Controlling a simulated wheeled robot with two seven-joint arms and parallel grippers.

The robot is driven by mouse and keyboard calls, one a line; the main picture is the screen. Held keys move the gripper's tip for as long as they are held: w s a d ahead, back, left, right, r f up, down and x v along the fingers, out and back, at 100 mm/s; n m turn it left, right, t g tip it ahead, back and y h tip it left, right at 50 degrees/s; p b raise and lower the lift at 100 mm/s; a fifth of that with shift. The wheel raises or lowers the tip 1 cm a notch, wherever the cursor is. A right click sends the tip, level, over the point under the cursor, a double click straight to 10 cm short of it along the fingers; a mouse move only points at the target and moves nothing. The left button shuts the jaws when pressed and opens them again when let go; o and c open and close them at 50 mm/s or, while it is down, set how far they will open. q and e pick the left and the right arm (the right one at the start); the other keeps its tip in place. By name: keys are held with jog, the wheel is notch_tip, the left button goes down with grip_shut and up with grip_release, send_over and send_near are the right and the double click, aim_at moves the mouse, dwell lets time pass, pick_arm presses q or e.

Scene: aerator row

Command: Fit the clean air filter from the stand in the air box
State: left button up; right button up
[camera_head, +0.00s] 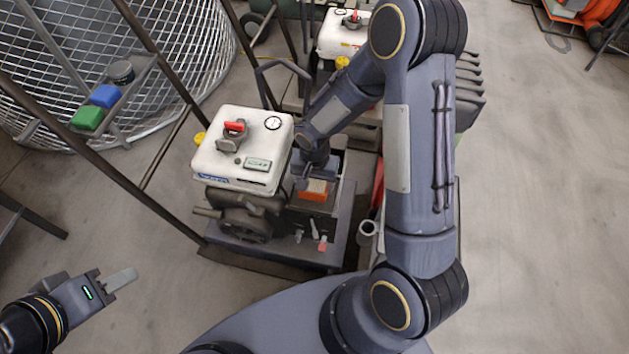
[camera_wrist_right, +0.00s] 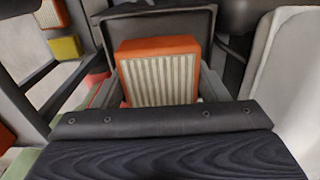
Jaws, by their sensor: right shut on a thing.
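An orange-framed air filter with pale pleats (camera_wrist_right: 158,78) is between the fingers of my right gripper (camera_wrist_right: 160,88) in the right wrist view. In the head view the orange filter (camera_head: 314,190) shows at the top of the dark air box (camera_head: 318,222), beside the white-topped engine (camera_head: 240,150). A dark box rim or lid (camera_wrist_right: 165,22) stands behind the filter in the wrist view. I cannot tell how deep the filter sits. My left gripper (camera_head: 122,279) is at the lower left of the head view, away from the engine; its finger gap is unclear.
A second white-topped unit (camera_head: 345,35) stands behind. A shelf at left carries a green block (camera_head: 87,118), a blue block (camera_head: 105,96) and a dark round item (camera_head: 121,72). Another orange filter (camera_wrist_right: 52,13) and a yellow block (camera_wrist_right: 66,48) show at wrist-view left.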

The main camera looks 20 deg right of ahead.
jog(key=shift+f+b, duration=0.6)
jog(key=shift+f, duration=0.1)
jog(key=o, duration=1)
notch_tip(320, 180, up, 7)
jog(key=shift+f+p, duration=0.15)
jog(key=shift+p, duration=1)
jog(key=shift+r, duration=0.5)
jog(key=shift+r, duration=0.1)
